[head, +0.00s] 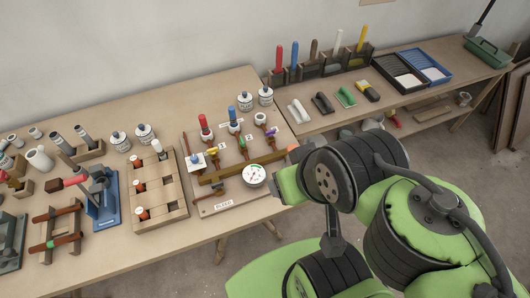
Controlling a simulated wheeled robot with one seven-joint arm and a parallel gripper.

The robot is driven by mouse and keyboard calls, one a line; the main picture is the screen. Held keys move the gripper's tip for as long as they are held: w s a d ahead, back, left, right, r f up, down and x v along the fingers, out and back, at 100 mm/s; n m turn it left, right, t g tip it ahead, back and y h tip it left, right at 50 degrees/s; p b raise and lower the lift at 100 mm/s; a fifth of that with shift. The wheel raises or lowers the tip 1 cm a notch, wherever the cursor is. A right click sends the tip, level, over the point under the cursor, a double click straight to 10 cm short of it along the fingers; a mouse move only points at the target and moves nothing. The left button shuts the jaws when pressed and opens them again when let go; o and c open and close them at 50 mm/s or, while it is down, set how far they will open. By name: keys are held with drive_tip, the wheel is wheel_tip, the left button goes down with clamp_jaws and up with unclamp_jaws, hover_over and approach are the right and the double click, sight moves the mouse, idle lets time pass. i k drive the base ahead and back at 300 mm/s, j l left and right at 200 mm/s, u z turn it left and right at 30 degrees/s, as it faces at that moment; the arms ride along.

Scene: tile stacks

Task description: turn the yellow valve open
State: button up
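A board with pipes and valves (222,208) lies on the workbench near the picture's middle. A small yellow valve handle (212,151) sits on its left part, below a red-topped upright piece (204,122). How far the yellow handle is turned is too small to tell. A green handle (243,143) and a purple one (271,132) sit further right on the board. A round white gauge (254,175) stands at its front right. My green and black arm is at the right, its near end beside the board's right edge. I cannot make out my gripper's fingers.
A wooden block board (158,211) and a blue-based press (107,212) stand left of the valve board. White jars (245,100) stand behind it. The right bench holds coloured tools (345,97) and trays (427,65). My arm covers part of the bench edge.

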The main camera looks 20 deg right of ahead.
sight(212, 151)
drive_tip(key=j+u, duration=0.15)
drive_tip(key=u, duration=0.25)
drive_tip(key=i+u, duration=0.1)
drive_tip(key=u, duration=0.3)
drive_tip(key=i+j+u, duration=0.1)
drive_tip(key=u, duration=0.3)
drive_tip(key=i+j+u, duration=0.1)
drive_tip(key=u, duration=0.3)
